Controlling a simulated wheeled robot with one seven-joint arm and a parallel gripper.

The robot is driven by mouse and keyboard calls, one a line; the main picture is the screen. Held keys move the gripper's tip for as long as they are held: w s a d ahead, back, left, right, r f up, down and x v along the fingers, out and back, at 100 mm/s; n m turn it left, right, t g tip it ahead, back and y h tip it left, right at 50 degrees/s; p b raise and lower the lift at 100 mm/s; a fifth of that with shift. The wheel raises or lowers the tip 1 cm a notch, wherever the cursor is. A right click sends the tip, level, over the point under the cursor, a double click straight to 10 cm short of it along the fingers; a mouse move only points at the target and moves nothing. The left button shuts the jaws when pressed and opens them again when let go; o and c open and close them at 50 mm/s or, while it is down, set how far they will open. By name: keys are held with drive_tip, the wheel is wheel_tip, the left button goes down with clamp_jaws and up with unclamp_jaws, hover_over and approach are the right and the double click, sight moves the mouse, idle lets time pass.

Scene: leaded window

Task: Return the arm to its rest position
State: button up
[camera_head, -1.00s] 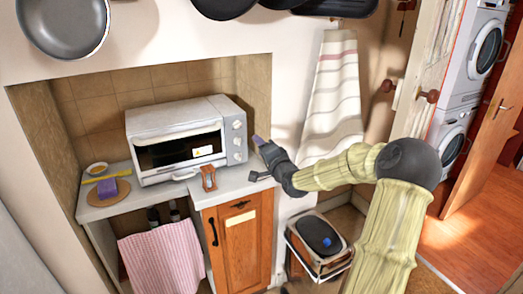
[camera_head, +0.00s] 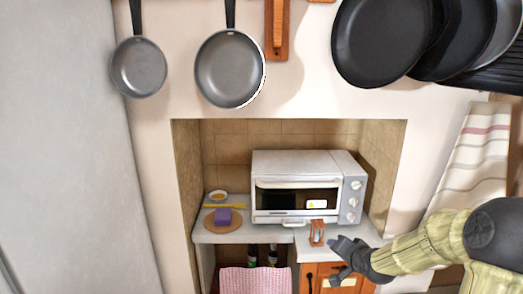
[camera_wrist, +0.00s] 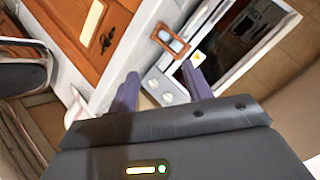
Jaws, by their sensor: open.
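My arm (camera_head: 430,242) reaches in from the lower right of the head view, bent at a dark elbow joint. My gripper (camera_head: 336,258) is at the front of the counter, right of and below the toaster oven. In the wrist view the two purple fingers of my gripper (camera_wrist: 160,88) stand apart with nothing between them. I cannot tell whether the gripper touches the counter edge.
A white toaster oven (camera_head: 300,175) stands in the niche. A purple block (camera_head: 222,216) lies on a round board (camera_head: 210,226). Pans (camera_head: 230,68) hang above. A striped towel (camera_head: 470,160) hangs at right, near my arm. An orange wooden cabinet (camera_head: 322,270) is below.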

drive_tip(key=s+a+r+n+g+p, duration=0.1)
drive_tip(key=s+a+n+g+p, duration=0.1)
drive_tip(key=s, duration=1.1)
drive_tip(key=s+a+r+n+g+h+p, duration=0.1)
drive_tip(key=s+a+n+g, duration=0.4)
drive_tip(key=s, duration=0.8)
drive_tip(key=shift+a+g+p, duration=0.55)
drive_tip(key=shift+g+p, duration=0.35)
